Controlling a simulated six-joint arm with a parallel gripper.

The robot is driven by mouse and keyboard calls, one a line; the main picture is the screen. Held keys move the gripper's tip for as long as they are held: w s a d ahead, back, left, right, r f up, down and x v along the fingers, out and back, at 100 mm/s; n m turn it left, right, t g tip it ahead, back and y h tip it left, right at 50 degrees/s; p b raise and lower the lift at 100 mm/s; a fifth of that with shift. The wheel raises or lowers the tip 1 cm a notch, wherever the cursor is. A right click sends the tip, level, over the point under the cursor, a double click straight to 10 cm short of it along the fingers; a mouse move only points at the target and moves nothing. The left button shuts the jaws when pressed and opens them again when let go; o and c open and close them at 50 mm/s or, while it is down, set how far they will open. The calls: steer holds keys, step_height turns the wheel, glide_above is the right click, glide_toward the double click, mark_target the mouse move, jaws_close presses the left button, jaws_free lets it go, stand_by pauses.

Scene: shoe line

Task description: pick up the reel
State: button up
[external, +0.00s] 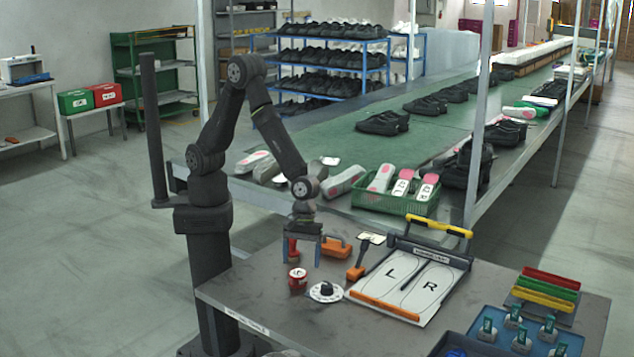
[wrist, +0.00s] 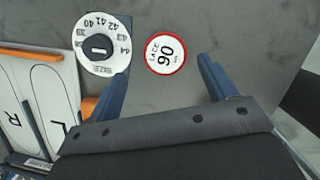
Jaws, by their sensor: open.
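The reel (external: 297,279) is a small red and white cylinder standing on the grey workbench in the external view. Its round top, marked "LACE 90" with a red rim, faces up in the wrist view (wrist: 165,54). My gripper (external: 302,260) points down above the bench, just behind the reel in the external view. In the wrist view my gripper (wrist: 163,71) is open and empty, with one finger on each side of the reel and clear of it. The reel lies around and slightly beyond the line between the fingertips.
A white size dial (external: 326,292) sits close to the reel, beside one fingertip in the wrist view. An L/R board (external: 409,284), an orange-handled tool (external: 357,268) and another orange tool (external: 336,247) lie nearby. Bare bench (external: 250,280) lies left of the reel.

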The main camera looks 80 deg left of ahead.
mark_target(298, 273)
steer(key=shift+s+x, duration=0.2)
steer(key=shift+x, duration=1.2)
steer(key=shift+s+x, duration=0.15)
steer(key=shift+x, duration=1.25)
steer(key=shift+r, duration=0.1)
steer(key=c, duration=1.1)
steer(key=shift+o, duration=0.2)
